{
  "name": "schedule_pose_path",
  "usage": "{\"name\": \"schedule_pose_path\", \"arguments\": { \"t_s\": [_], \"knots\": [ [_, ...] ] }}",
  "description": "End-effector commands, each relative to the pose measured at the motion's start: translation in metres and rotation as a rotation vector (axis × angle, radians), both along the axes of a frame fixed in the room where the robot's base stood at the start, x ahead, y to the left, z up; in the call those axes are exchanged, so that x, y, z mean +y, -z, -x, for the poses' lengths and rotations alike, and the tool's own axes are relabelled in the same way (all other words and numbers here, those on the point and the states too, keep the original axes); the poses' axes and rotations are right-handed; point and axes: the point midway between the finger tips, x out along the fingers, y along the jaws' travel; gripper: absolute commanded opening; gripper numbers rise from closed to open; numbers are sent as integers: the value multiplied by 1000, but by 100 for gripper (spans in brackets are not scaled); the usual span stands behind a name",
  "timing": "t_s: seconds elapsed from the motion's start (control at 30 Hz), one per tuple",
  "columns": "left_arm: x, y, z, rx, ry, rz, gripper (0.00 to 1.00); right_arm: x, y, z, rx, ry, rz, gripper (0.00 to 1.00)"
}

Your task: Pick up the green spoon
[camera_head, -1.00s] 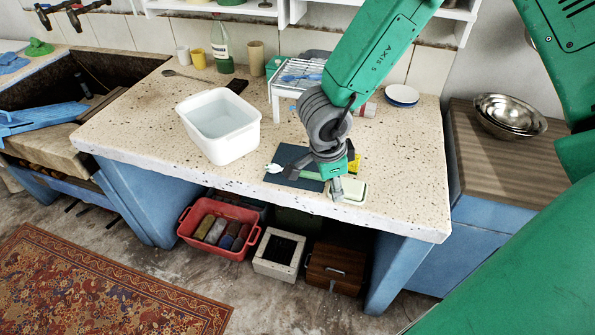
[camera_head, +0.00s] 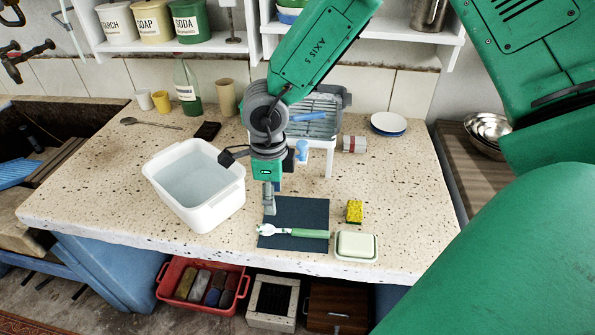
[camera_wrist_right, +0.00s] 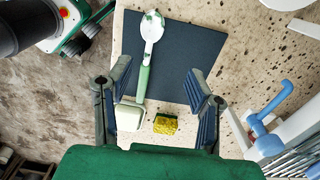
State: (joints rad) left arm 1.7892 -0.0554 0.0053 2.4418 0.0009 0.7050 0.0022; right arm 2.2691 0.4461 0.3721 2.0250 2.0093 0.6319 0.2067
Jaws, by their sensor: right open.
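The green spoon (camera_head: 308,233) lies on the dark blue mat (camera_head: 305,211) near the front edge of the counter. Its handle is green, and its pale bowl with white patches points left in the head view. My right gripper (camera_head: 268,205) is above the mat's left part, pointing down, apart from the spoon. In the right wrist view the right gripper (camera_wrist_right: 159,85) is open and empty. The spoon (camera_wrist_right: 145,65) shows there between and beyond the fingers, with its handle nearer the left finger. My left gripper is not in view.
A yellow sponge (camera_head: 354,211) and a pale green soap dish (camera_head: 356,246) are right of the mat. A white basin of water (camera_head: 222,207) stands to the left. A white rack (camera_head: 329,152) stands behind. The counter's right part is mostly clear.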

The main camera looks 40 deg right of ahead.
Motion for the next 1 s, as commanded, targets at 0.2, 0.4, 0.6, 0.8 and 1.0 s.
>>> {"name": "schedule_pose_path", "arguments": {
  "t_s": [0.2, 0.4, 0.6, 0.8, 1.0],
  "knots": [
    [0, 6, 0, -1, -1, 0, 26, 8, 34, -1, 2, -4, 8, 47],
    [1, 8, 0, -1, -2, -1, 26, 7, 47, 1, 1, -5, 8, 47],
    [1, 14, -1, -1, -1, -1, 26, 7, 80, 4, 1, -4, 3, 47],
    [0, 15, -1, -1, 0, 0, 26, 7, 93, 3, -1, -3, -1, 47],
    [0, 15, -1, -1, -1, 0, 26, 10, 92, 3, -1, -3, 4, 44]
  ]
}}
